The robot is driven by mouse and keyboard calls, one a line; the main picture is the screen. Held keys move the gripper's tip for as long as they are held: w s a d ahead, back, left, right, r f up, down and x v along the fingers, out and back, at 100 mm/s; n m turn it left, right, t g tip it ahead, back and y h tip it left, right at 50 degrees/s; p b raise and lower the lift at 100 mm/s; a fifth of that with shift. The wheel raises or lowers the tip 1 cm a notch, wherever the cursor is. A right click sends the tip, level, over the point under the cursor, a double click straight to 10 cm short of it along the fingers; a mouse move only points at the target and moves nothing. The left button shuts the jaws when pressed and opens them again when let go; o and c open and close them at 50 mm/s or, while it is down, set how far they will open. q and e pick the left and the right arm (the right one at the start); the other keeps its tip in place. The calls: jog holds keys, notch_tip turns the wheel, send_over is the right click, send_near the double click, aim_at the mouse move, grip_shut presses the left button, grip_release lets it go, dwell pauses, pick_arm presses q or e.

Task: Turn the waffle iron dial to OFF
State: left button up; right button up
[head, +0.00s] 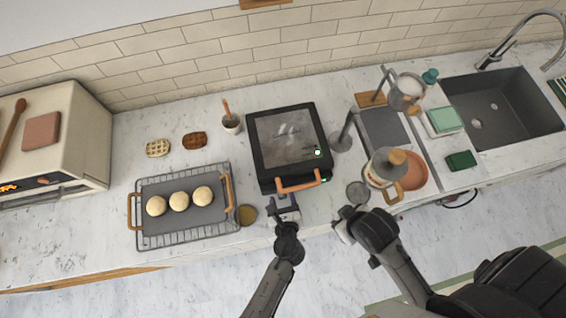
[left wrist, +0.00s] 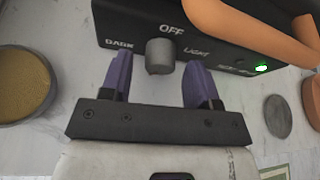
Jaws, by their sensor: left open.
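The black waffle iron (head: 265,150) stands on the counter, lid down, with an orange handle (head: 298,183) at its front. In the left wrist view its grey dial (left wrist: 159,56) sits below the word OFF, between DARK and LIGHT. I cannot tell where the dial points. A green light (left wrist: 262,68) glows right of the labels. My left gripper (head: 284,203) is at the iron's front. Its open purple fingers, also in the left wrist view (left wrist: 158,82), are on either side of the dial, with gaps showing. My right gripper (head: 345,220) is to the right; its jaws are unclear.
A rack with a tray (head: 218,215) of round buns is left of the iron. A small round amber dish (head: 247,215) is close beside my left gripper. A jar (head: 380,170) and a metal stand (head: 341,140) are to the right. The sink (head: 520,110) is far right.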

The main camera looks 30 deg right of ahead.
pick_arm(q)
jog(key=c, duration=0.9)
jog(key=shift+a+f+n+h+b, duration=0.15)
jog(key=shift+n+h+b, duration=0.15)
jog(key=shift+n+h, duration=0.25)
jog(key=shift+f+n+h+b, duration=0.1)
jog(key=shift+n+h+b, duration=0.35)
jog(key=shift+n+b, duration=0.35)
jog(key=shift+n, duration=0.45)
jog(key=shift+h, duration=0.3)
jog(key=shift+r, duration=0.2)
